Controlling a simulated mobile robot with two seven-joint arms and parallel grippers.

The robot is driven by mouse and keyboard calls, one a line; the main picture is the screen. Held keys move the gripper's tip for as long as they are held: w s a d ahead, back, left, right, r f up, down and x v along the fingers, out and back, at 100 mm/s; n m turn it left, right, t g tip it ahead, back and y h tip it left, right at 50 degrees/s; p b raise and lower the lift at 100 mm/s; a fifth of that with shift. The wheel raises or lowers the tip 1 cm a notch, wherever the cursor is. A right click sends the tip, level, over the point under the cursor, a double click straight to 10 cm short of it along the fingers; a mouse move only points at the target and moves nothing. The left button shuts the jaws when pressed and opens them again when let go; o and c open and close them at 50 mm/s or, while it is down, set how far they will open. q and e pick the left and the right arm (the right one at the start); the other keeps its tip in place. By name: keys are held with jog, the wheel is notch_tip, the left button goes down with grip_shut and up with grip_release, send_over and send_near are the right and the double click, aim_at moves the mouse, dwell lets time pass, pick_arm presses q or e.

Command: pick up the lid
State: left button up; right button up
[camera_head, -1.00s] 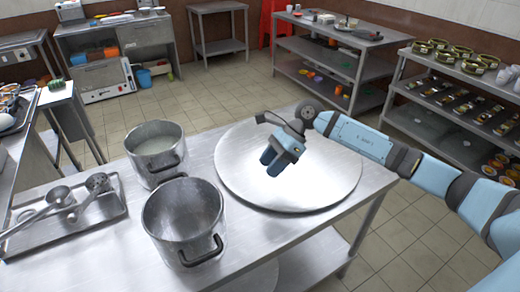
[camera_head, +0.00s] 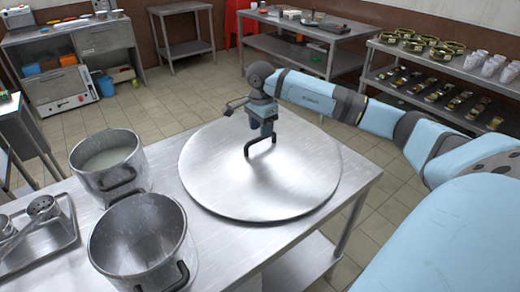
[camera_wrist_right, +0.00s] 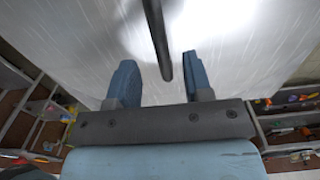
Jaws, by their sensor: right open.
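The lid (camera_head: 225,180) is a large round steel disc lying flat on the steel table, with a black bar handle (camera_head: 261,146) at its middle. My right gripper (camera_head: 262,130) points down just above the handle. In the right wrist view, my right gripper (camera_wrist_right: 159,72) has its two blue fingers apart. The dark handle (camera_wrist_right: 157,40) runs between them, with space on both sides, and I see no contact. The lid's shiny surface (camera_wrist_right: 70,50) fills most of that view. My left gripper is not in view.
Two steel stockpots stand left of the lid: an empty one (camera_head: 140,240) in front and one with pale contents (camera_head: 108,163) behind. A tray (camera_head: 60,230) with ladles lies at the far left. The table's front (camera_head: 240,265) is bare. A shelf of tins (camera_head: 430,85) stands behind right.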

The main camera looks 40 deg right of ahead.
aim_at(260, 143)
jog(key=shift+f+b, duration=0.3)
jog(key=shift+f, duration=2.75)
jog(key=shift+w, duration=0.1)
grip_shut()
